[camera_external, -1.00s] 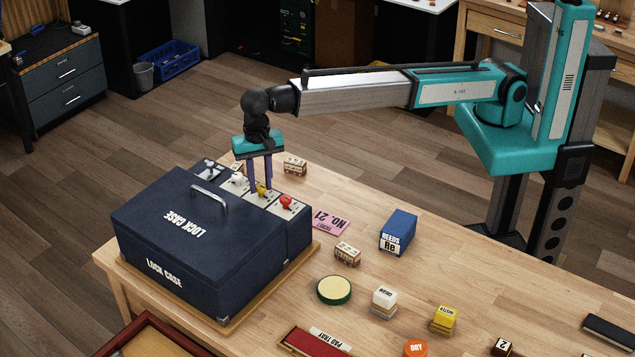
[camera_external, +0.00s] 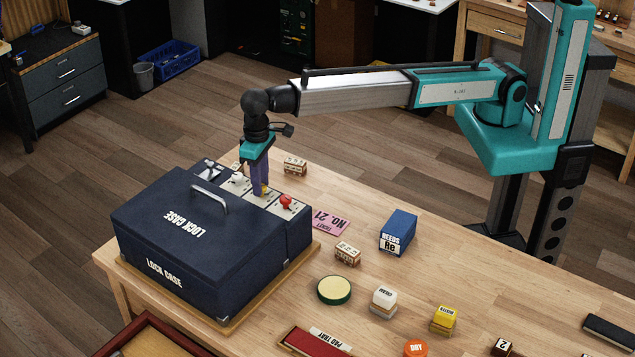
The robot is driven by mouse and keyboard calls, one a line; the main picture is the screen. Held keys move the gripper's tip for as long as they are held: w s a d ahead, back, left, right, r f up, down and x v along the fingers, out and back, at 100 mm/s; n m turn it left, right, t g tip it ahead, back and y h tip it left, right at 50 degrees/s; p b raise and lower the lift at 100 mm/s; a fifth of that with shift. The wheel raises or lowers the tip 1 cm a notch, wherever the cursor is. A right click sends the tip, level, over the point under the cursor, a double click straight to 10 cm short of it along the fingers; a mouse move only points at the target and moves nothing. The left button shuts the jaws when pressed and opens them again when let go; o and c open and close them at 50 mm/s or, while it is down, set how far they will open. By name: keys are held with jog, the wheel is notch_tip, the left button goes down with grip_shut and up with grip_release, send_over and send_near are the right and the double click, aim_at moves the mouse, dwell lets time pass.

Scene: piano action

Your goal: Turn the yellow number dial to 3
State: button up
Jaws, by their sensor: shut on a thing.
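The lock case (camera_external: 190,228) is a dark navy box on a wooden base at the left end of the table. A row of dials runs along its back strip: a red dial (camera_external: 285,201), the yellow dial (camera_external: 264,189), and white and dark ones further left. My gripper (camera_external: 261,190) points down and is shut on the yellow dial, its purple fingers hiding most of it. The number the dial points to is too small and hidden to read.
The red dial stands close to the right of my fingers, and a white dial (camera_external: 237,178) close to the left. The case's handle (camera_external: 211,198) rises in front. A pink ticket (camera_external: 327,222), a blue reeds box (camera_external: 398,232) and several small blocks lie to the right.

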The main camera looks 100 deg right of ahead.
jog(key=n, duration=1.1)
jog(key=shift+n, duration=0.4)
jog(key=o, duration=1)
jog(key=shift+o, duration=0.2)
jog(key=shift+r, duration=0.1)
notch_tip(320, 180, up, 14)
jog(key=p, duration=0.7)
jog(key=shift+f, duration=0.25)
